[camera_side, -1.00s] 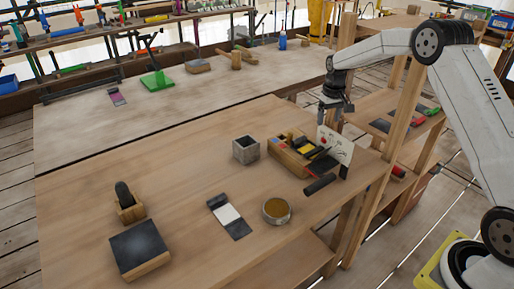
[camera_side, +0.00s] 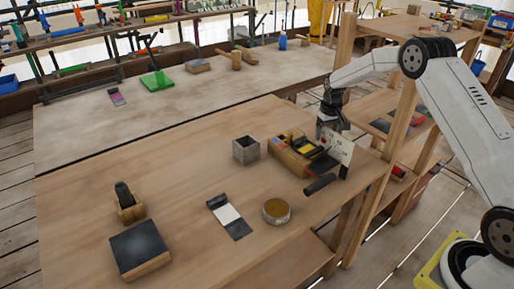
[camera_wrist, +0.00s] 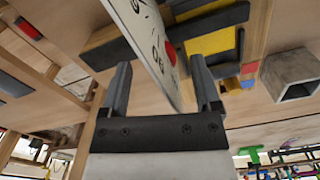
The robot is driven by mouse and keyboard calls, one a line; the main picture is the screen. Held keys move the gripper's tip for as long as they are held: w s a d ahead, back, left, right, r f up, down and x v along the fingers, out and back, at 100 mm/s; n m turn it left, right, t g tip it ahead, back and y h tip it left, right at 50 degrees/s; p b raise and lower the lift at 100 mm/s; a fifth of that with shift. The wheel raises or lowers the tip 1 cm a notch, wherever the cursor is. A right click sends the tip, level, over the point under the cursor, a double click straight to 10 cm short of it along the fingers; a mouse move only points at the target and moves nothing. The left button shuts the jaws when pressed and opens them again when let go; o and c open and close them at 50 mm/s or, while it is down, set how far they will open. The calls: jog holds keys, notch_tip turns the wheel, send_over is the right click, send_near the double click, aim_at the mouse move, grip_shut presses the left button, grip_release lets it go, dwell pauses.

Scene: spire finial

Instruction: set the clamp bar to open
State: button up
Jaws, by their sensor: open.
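A wooden block fixture (camera_side: 283,155) with yellow, black and small red and blue parts stands near the right edge of the table. Dark bars lie across it beside the yellow part (camera_wrist: 210,42); I cannot tell for sure which is the clamp bar, or its setting.
A grey open box (camera_side: 246,150) stands left of the fixture. A dark-and-white strip (camera_side: 229,217) and a dark-topped block (camera_side: 139,249) lie further left. A wooden post (camera_side: 392,130) rises at right.

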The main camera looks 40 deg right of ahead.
jog(key=shift+f, duration=0.8)
grip_shut()
dwell(1.0)
